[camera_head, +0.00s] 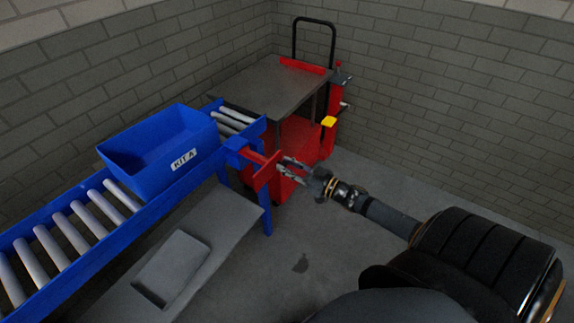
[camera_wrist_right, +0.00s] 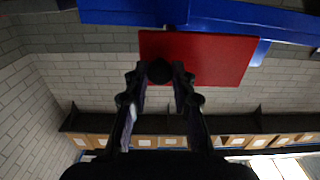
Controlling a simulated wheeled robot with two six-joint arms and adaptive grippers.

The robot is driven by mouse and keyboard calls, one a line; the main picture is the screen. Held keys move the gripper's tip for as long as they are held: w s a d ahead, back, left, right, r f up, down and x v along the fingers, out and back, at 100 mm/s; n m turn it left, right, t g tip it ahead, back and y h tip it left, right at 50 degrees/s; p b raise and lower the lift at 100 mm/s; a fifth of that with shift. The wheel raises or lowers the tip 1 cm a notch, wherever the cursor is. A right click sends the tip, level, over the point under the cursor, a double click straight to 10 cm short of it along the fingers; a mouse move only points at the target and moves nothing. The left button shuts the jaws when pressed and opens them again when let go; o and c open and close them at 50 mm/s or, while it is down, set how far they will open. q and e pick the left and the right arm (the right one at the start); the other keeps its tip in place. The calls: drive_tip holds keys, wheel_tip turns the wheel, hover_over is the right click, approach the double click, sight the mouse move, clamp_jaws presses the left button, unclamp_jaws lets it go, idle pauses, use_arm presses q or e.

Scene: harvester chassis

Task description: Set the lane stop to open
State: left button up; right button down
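The lane stop is a red plate (camera_head: 265,175) on a red arm, joined to a blue block (camera_head: 236,145) on the near side rail of the roller conveyor (camera_head: 70,235). The plate stands out from the rail toward my right gripper (camera_head: 284,165). In the right wrist view, the red plate (camera_wrist_right: 215,58) fills the upper middle, with a dark round knob (camera_wrist_right: 159,71) in front of it. My right gripper (camera_wrist_right: 159,72) is open, with its fingers on either side of the knob; contact is unclear. My left gripper is not in view.
A blue bin labelled KIT A (camera_head: 160,165) sits on the conveyor rollers. A red cart with a grey top (camera_head: 265,85) stands beyond the conveyor's far end. A grey low shelf (camera_head: 225,225) lies beside the conveyor. The floor (camera_head: 350,240) to the right is mostly clear.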

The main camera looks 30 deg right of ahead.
drive_tip(key=shift+s+d+r, duration=0.1)
drive_tip(key=shift+s+d, duration=0.05)
drive_tip(key=shift+s, duration=0.25)
drive_tip(key=shift+w, duration=0.3)
drive_tip(key=c, duration=1.4)
unclamp_jaws()
drive_tip(key=shift+o, duration=1.4)
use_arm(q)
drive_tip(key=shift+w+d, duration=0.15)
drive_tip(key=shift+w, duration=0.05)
use_arm(e)
drive_tip(key=v, duration=1.2)
